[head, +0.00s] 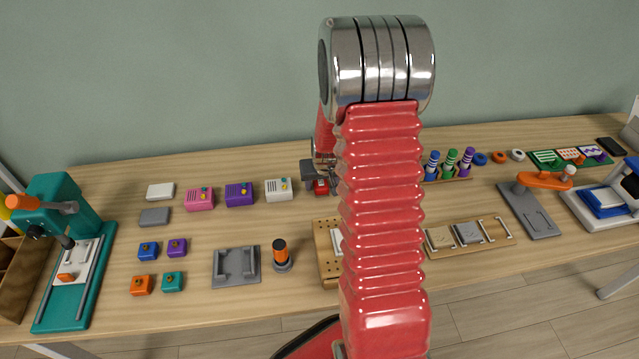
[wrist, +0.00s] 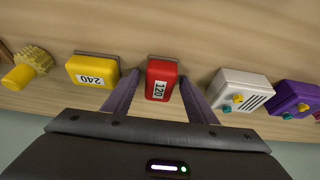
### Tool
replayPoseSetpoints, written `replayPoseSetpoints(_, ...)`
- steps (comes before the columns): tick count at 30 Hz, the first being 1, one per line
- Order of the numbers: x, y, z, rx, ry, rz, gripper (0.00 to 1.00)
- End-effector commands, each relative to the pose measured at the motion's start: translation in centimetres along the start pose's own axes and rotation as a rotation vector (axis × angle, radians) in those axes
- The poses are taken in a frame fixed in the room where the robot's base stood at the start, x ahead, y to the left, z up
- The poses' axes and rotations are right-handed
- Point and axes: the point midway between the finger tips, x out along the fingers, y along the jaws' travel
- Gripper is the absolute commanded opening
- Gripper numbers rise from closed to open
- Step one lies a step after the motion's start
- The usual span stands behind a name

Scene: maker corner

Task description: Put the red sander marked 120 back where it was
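The red sander marked 120 (wrist: 160,80) sits on the wooden table, with its white label facing my wrist camera. My gripper (wrist: 159,80) is open, with one finger on each side of the sander and a narrow gap showing on both sides. In the head view my gripper (head: 318,172) is at the back middle of the table, and part of the red sander (head: 321,187) shows under it. My arm hides much of the area around it there.
A yellow sander marked 240 (wrist: 93,70) and a yellow brush (wrist: 27,68) stand left of it in the wrist view. A white box with knobs (wrist: 241,90) and a purple one (wrist: 295,98) stand right. A pegboard block (head: 326,252) lies nearer the front edge.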

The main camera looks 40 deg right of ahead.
Motion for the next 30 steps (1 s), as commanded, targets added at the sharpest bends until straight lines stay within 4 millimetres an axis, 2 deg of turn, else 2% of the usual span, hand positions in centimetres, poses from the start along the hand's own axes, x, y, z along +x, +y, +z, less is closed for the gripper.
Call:
replayPoseSetpoints(8, -0.1, 0.0, 0.0, 0.0, 0.0, 0.0, 0.53)
replayPoseSetpoints(14, -1.0, 0.0, -0.1, 0.0, 0.001, 0.0, 0.53)
replayPoseSetpoints(30, -7.0, 0.0, -0.1, -0.001, 0.002, 0.0, 0.53)
